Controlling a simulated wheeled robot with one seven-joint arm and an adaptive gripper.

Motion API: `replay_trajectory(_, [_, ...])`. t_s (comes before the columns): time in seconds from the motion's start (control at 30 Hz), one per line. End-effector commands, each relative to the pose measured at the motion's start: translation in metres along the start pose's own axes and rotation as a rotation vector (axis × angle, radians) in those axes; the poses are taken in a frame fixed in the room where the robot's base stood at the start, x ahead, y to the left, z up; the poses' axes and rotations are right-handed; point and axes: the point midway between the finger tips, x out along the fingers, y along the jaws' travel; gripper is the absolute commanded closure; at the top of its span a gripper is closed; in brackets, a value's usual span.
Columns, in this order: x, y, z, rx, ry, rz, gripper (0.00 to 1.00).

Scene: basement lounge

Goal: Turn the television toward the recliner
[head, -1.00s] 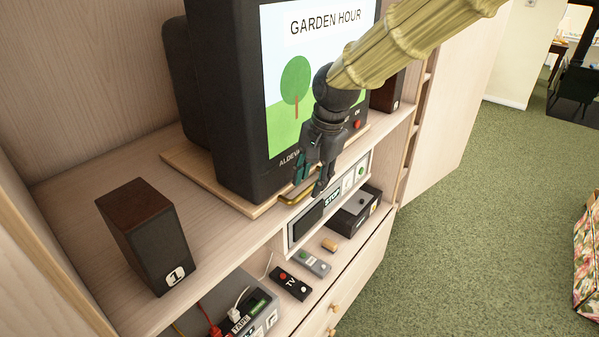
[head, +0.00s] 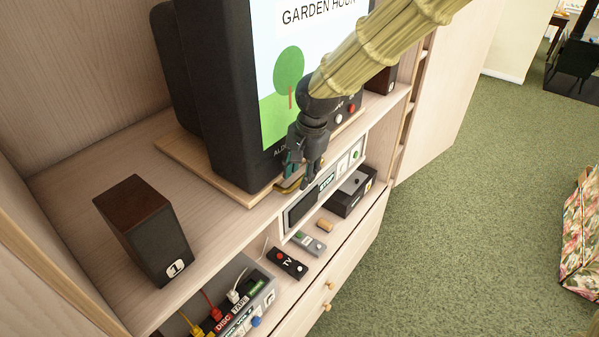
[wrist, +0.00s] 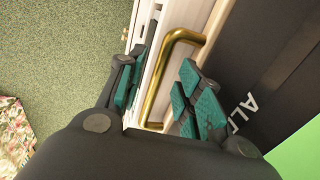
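The television (head: 225,100) is a black bulky set with a lit screen reading "GARDEN HOUR". It stands on a flat wooden board (head: 205,175) on the cabinet shelf, its screen facing the room to the right. A brass bar handle (head: 290,184) sticks out from the board's front edge. It also shows in the wrist view (wrist: 165,75). My gripper (head: 302,178) is at the handle, with its teal-padded fingers open on either side of it in the wrist view (wrist: 160,95). Contact cannot be told. A floral upholstered piece (head: 582,235), possibly the recliner, is cut off at the right edge.
A speaker marked 1 (head: 145,232) stands left of the television; another (head: 382,80) is behind my arm. Green carpet (head: 460,200) is clear.

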Motion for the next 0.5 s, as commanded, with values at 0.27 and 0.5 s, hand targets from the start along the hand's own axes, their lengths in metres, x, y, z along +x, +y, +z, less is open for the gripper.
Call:
replay_trajectory(0.27, [0.017, 0.001, -0.001, 0.002, 0.0, -0.001, 0.65])
replay_trajectory(0.5, [0.019, 0.001, -0.001, 0.003, 0.0, -0.001, 0.65])
